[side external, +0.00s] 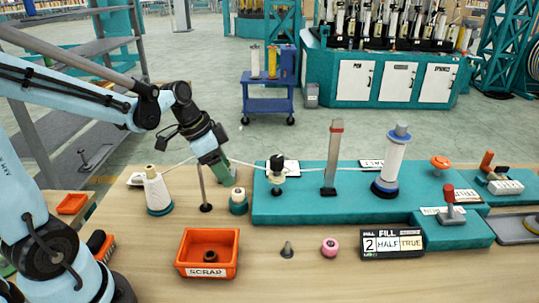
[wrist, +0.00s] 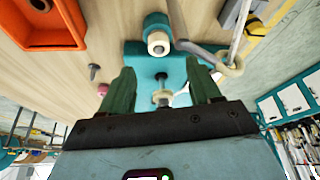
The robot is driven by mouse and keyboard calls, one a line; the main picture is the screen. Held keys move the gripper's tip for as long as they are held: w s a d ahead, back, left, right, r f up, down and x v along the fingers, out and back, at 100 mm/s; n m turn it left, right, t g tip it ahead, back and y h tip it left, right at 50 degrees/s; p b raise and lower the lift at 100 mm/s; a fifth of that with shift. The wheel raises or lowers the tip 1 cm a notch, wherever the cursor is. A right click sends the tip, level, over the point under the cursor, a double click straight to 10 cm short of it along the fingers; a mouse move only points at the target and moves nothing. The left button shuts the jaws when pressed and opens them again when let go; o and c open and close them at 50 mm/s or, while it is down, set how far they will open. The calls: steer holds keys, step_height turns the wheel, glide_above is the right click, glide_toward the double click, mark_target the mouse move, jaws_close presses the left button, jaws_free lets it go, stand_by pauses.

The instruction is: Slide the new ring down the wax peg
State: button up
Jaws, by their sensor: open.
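My gripper (side external: 224,176) is open, its green fingers pointing down and right above the table's left part. In the wrist view the open fingers (wrist: 163,88) have nothing visibly clamped between them. A thin upright peg (side external: 277,182) with a black top and a pale ring-like piece stands at the left end of the teal board, right of my gripper. In the wrist view a pale ring-like piece (wrist: 162,98) on a thin rod shows beyond the fingers. A pink ring (side external: 329,247) lies apart on the table. I cannot tell which ring is the new one.
An orange scrap bin (side external: 208,236) holds a dark ring. A teal pot (side external: 238,207), a thin pole (side external: 204,190) and a cone spool (side external: 158,190) stand near my gripper. A pale rope spans the scene. A grey post (side external: 333,158) and white cylinder (side external: 392,166) stand right.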

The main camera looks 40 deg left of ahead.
steer(key=shift+v, duration=2.95)
steer(key=s+d+f+n+t+y, duration=0.1)
steer(key=s+d+n+t+y, duration=0.1)
steer(key=d, duration=0.5)
steer(key=shift+s+f+n+t, duration=0.5)
steer(key=shift+s+n, duration=0.7)
steer(key=shift+n, duration=0.7)
